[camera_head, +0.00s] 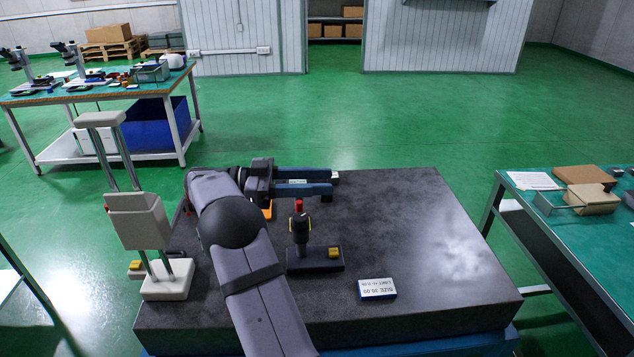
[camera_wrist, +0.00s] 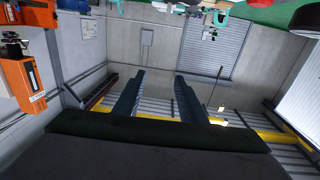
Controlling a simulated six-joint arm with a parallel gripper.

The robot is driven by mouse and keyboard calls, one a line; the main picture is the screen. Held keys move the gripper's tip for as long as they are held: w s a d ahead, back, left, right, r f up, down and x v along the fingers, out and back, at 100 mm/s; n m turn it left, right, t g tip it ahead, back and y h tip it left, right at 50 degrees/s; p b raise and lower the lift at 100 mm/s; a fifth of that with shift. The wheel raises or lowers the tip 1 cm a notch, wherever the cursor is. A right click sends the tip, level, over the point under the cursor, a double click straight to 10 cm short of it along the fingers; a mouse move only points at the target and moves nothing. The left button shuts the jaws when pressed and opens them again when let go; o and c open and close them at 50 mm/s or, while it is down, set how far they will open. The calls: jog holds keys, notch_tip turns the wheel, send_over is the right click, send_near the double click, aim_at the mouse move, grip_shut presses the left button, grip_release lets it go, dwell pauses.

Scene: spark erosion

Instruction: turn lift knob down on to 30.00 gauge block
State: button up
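My gripper (camera_head: 329,182) is above the back part of the dark stone plate (camera_head: 420,235), its fingers pointing right in the head view. The fingers are apart with nothing between them; the wrist view also shows the open gripper (camera_wrist: 160,78) with only wall behind the gap. A small black stand (camera_head: 300,255) with an upright post stands nearer the camera. A red knob (camera_head: 298,205) tops the post, apart from my gripper. A placard (camera_head: 377,288) with upside-down size lettering lies at front right. I cannot clearly identify the gauge block.
A beige two-column stand (camera_head: 139,222) is at the plate's left. A yellow piece (camera_head: 334,252) sits on the black stand's base. An orange item (camera_head: 267,211) shows partly below my gripper. The plate's right half is mostly clear. A green bench (camera_head: 600,225) stands at right.

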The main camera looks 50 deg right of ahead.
aim_at(307, 216)
dwell(0.3)
jog(key=w+a+n+t+h+p, duration=0.1)
jog(key=t+h, duration=0.1)
jog(key=w+a+f+n+t+h+p, duration=0.1)
jog(key=t+h, duration=0.1)
jog(key=w+a+f+n+t+h+p, duration=0.1)
jog(key=n+h, duration=0.1)
jog(key=shift+w+a+t, duration=0.1)
jog(key=shift+w+t, duration=0.1)
jog(key=shift+t, duration=0.2)
jog(key=f+n+t, duration=0.1)
jog(key=f, duration=0.2)
jog(key=a+f+n+t+b, duration=0.1)
jog(key=f, duration=0.1)
jog(key=a+f+t+b, duration=0.1)
jog(key=f, duration=0.2)
jog(key=shift+a+f+n+y, duration=0.1)
jog(key=shift+f+n+y, duration=0.2)
jog(key=shift+n, duration=0.1)
jog(key=p+x, duration=0.2)
jog(key=x, duration=0.3)
jog(key=shift+w, duration=0.1)
jog(key=shift+p+x, duration=0.3)
jog(key=shift+x, duration=0.6)
jog(key=shift+f, duration=0.1)
